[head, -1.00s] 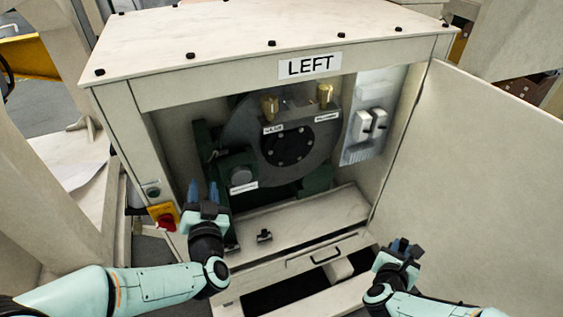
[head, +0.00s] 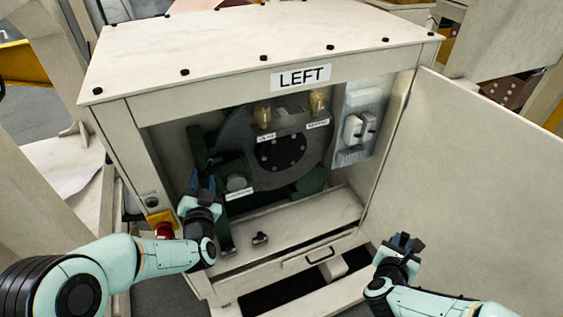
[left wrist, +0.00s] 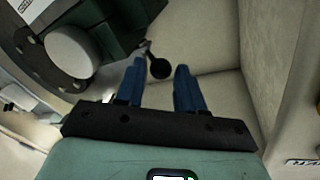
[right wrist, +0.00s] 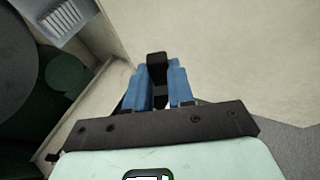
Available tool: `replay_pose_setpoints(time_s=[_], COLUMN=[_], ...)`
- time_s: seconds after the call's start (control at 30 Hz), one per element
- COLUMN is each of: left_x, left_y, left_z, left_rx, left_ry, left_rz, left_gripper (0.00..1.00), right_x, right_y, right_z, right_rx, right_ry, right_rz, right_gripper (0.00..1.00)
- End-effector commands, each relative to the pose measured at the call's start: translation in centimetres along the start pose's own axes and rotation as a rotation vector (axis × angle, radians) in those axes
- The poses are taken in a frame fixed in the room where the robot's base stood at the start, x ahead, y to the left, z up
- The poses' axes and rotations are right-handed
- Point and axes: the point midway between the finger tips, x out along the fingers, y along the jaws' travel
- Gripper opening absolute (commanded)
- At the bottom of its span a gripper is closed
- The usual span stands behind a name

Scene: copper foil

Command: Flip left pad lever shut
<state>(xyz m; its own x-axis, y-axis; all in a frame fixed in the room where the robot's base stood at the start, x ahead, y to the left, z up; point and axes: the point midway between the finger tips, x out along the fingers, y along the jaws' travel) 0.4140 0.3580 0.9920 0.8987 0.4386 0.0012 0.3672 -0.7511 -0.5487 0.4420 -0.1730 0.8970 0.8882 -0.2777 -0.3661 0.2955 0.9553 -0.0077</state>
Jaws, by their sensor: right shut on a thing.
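The cabinet marked LEFT (head: 301,77) stands open, with a dark disc (head: 238,134) and green machinery inside. A short black lever with a round knob (left wrist: 159,68) shows in the left wrist view, just beyond my left fingertips and in line with the gap between them. I take it for the pad lever; contact with it is not clear. My left gripper (head: 203,182) is open, at the left of the cabinet opening; its blue fingers also show in the left wrist view (left wrist: 160,77). My right gripper (right wrist: 160,78) is shut on a small black block (right wrist: 157,61), in front of the door.
The open door panel (head: 476,175) fills the right side. A pull-out drawer (head: 272,298) is open at the bottom, below a shelf (head: 290,228) with a small black fitting (head: 260,238). A red knob (head: 164,230) sits on the left frame. White switches (head: 360,128) are inside right.

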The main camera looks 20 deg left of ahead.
Motion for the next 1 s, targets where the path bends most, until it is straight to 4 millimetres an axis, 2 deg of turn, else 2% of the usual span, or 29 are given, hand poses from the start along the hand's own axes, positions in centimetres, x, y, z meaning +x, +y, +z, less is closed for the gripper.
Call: replay_pose_setpoints(time_s=[0.1, 0.2, 0.53, 0.57, 0.6, 0.67, 0.9, 1.0], left_x=[1.6, 2.3, 2.6, 2.6, 2.6, 2.6, 2.7, 2.9], left_y=[0.0, 0.0, 0.0, 0.0, 0.0, 0.0, -0.1, 0.6], left_z=[0.0, 0.0, 0.0, 0.0, 0.0, 0.0, 0.0, -0.5], left_rx=[0.002, 0.001, 0.0, 0.0, 0.0, 0.0, -0.001, -0.001], left_ry=[0.0, 0.0, 0.0, 0.0, 0.0, 0.0, 0.0, 0.0], left_rz=[-0.001, 0.0, 0.001, 0.001, 0.0, 0.0, -0.002, -0.003], left_gripper=[0.38, 0.38, 0.38, 0.31, 0.18, 0.0, 0.0, 0.0], right_x=[-0.1, -0.1, -0.1, -0.1, -0.1, -0.1, -0.1, -0.1], right_y=[0.0, 0.0, 0.0, 0.0, 0.0, 0.0, 0.0, 0.1], right_z=[0.4, 0.5, 0.5, 0.5, 0.5, 0.5, 0.5, 0.5], right_rx=[0.001, 0.001, 0.001, 0.001, 0.001, 0.001, 0.001, 0.001], right_ry=[-0.003, -0.003, -0.003, -0.003, -0.003, -0.003, -0.003, -0.003], right_rz=[0.0, 0.0, 0.0, 0.0, 0.0, 0.0, 0.0, 0.001], right_gripper=[0.0, 0.0, 0.0, 0.0, 0.0, 0.0, 0.0, 0.0])
